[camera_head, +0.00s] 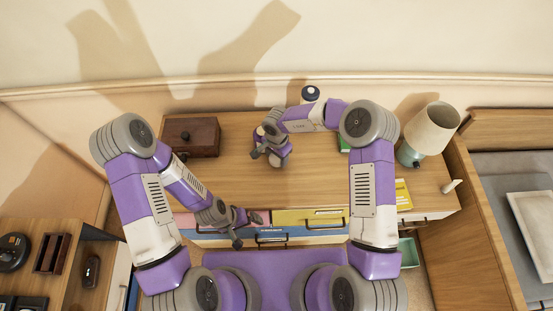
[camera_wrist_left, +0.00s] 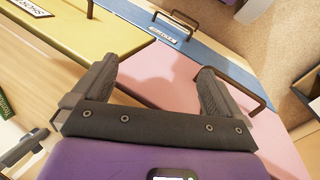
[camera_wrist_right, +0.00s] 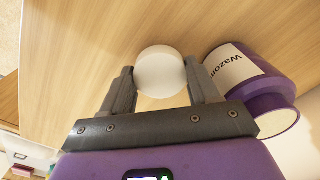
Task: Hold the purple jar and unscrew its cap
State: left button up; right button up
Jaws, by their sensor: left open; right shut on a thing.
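My right gripper (camera_wrist_right: 160,82) is shut on a round white cap (camera_wrist_right: 160,70), one finger on each side of it, above the wooden desk top. The purple jar (camera_wrist_right: 250,85), with a white label, is just right of the cap in the right wrist view, with a pale end at its lower right. The cap appears separate from the jar. In the head view the right gripper (camera_head: 264,156) is over the middle of the desk, and the arm partly hides this area. My left gripper (camera_head: 249,230) is open and empty, low at the desk's front by the drawers.
The desk (camera_head: 225,175) has coloured drawer fronts, pink, blue and yellow (camera_head: 310,216). A dark wooden box (camera_head: 192,136) stands at its left. A lamp (camera_head: 432,130) and a yellow book (camera_head: 403,194) are at its right. The wall runs behind. The desk's left-centre surface is clear.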

jog(key=shift+f, duration=1.25)
jog(key=shift+f, duration=0.15)
jog(key=o, duration=1.2)
jog(key=shift+c, duration=0.2)
notch_tip(320, 180, up, 12)
jog(key=p, duration=0.1)
